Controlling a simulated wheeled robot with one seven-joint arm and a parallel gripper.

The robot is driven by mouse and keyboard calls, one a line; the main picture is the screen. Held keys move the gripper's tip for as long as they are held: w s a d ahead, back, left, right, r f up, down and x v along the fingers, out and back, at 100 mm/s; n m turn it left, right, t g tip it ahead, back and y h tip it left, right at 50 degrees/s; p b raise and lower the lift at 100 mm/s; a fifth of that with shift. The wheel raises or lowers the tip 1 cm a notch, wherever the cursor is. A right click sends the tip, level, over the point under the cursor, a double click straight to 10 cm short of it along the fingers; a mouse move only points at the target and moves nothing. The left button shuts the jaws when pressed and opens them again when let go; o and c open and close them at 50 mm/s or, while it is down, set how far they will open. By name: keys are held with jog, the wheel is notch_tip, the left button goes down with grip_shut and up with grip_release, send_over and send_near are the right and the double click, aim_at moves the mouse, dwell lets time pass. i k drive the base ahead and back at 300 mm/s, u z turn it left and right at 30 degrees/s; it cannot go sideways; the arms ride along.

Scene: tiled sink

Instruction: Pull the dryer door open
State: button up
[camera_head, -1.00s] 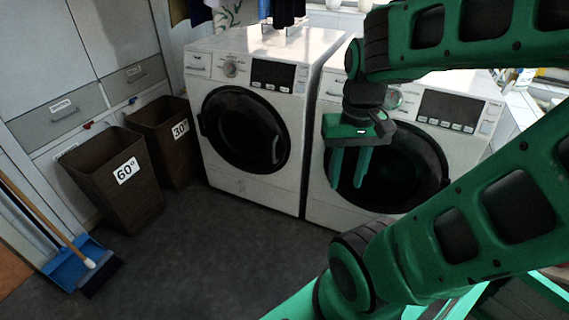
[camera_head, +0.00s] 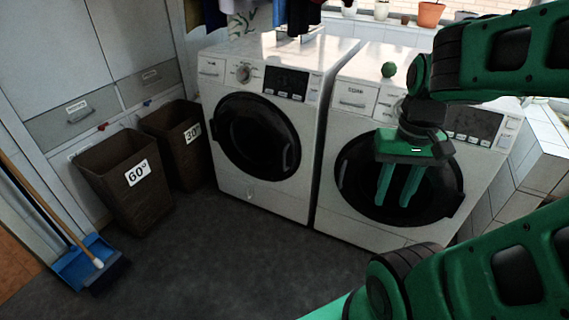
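Two white front-loading machines stand side by side, and I cannot tell for sure which one is the dryer. The left machine (camera_head: 233,185) has a round black door (camera_head: 250,135) with a handle at its right edge. My gripper (camera_head: 394,203) is open and empty, fingers pointing down. In the picture it overlaps the middle of the right door, left of that handle. It hides part of the door; no contact shows.
Brown baskets marked 60° (camera_head: 118,200) and 30° (camera_head: 180,160) stand at the left by the cabinets. A blue dustpan (camera_head: 72,262) and broom are on the floor at far left. The dark floor (camera_head: 220,255) before the machines is clear. A tiled wall (camera_head: 530,170) borders the right.

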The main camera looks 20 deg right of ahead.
aim_at(251, 135)
jog(key=z, duration=0.05)
jog(key=i, duration=1)
jog(key=u, duration=0.05)
